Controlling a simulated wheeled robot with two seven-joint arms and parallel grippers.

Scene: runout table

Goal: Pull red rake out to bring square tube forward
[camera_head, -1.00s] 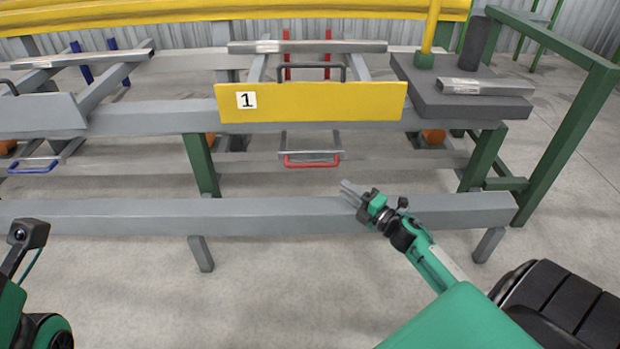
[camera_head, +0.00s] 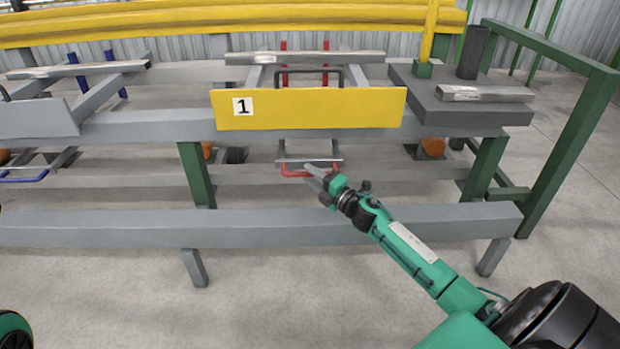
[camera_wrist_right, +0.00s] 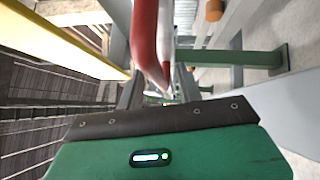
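The red rake shows its red handle (camera_head: 287,174) below the yellow number 1 plate, and its two red uprights (camera_head: 284,76) behind the plate. A grey square tube (camera_head: 305,56) lies crosswise in front of the uprights, above the plate. My right gripper (camera_head: 309,175) is at the right part of the red handle, its two fingers apart. In the right wrist view the red handle (camera_wrist_right: 145,40) runs down toward the space between the fingers (camera_wrist_right: 160,90); I cannot tell whether they touch it. My left gripper is out of view.
The yellow plate (camera_head: 310,108) and grey front beam (camera_head: 110,228) lie above and below the handle. Another tube (camera_head: 484,93) rests on a dark block (camera_head: 440,104) at right. A blue rake handle (camera_head: 22,178) is at left. Green posts (camera_head: 568,150) stand at right.

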